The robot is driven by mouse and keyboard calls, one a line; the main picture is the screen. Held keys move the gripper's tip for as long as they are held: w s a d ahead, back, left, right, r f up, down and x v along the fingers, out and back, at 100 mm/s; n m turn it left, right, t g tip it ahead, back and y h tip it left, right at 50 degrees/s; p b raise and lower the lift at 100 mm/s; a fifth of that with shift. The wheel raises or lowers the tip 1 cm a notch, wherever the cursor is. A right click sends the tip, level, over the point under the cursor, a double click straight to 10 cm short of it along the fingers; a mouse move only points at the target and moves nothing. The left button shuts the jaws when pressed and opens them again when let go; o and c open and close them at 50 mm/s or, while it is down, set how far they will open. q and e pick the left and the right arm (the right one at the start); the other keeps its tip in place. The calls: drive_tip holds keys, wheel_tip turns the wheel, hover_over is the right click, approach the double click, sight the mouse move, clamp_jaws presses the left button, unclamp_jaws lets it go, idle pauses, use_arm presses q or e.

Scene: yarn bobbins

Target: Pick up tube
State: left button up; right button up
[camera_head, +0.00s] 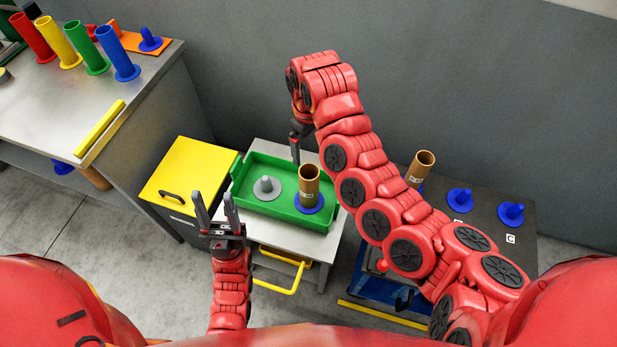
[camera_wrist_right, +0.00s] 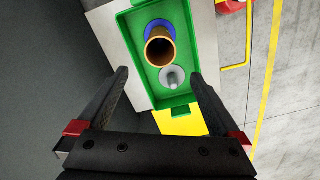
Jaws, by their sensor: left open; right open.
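A brown tube (camera_head: 309,184) stands upright on a blue base (camera_head: 308,203) in the green tray (camera_head: 262,208). In the right wrist view the tube (camera_wrist_right: 160,48) shows from above, beyond the fingertips. A second brown tube (camera_head: 421,168) stands on the dark surface to the right, partly hidden by my right arm. My right gripper (camera_head: 298,150) is open and empty, above and behind the tray; its fingers also show in the right wrist view (camera_wrist_right: 160,78). My left gripper (camera_head: 216,212) is open and empty, in front of the tray's left side, fingers pointing up.
A grey peg (camera_head: 267,187) stands in the tray beside the tube. A yellow-topped cabinet (camera_head: 188,172) is to the left. Blue pegs (camera_head: 460,199) stand on the dark surface (camera_head: 490,220) at right. Red, yellow, green and blue cylinders (camera_head: 118,54) stand on the far-left table.

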sight(309, 181)
wheel_tip(309, 181, down, 10)
drive_tip(key=shift+s+r+b, duration=0.15)
drive_tip(key=shift+b, duration=0.5)
drive_tip(key=shift+f+p, duration=0.3)
drive_tip(key=shift+f, duration=0.65)
drive_tip(key=shift+f+p, duration=0.6)
wheel_tip(309, 181, down, 3)
drive_tip(key=shift+d+f+p, duration=0.1)
drive_tip(key=shift+p, duration=0.3)
drive_tip(key=shift+f, duration=0.5)
drive_tip(key=shift+c, duration=0.2)
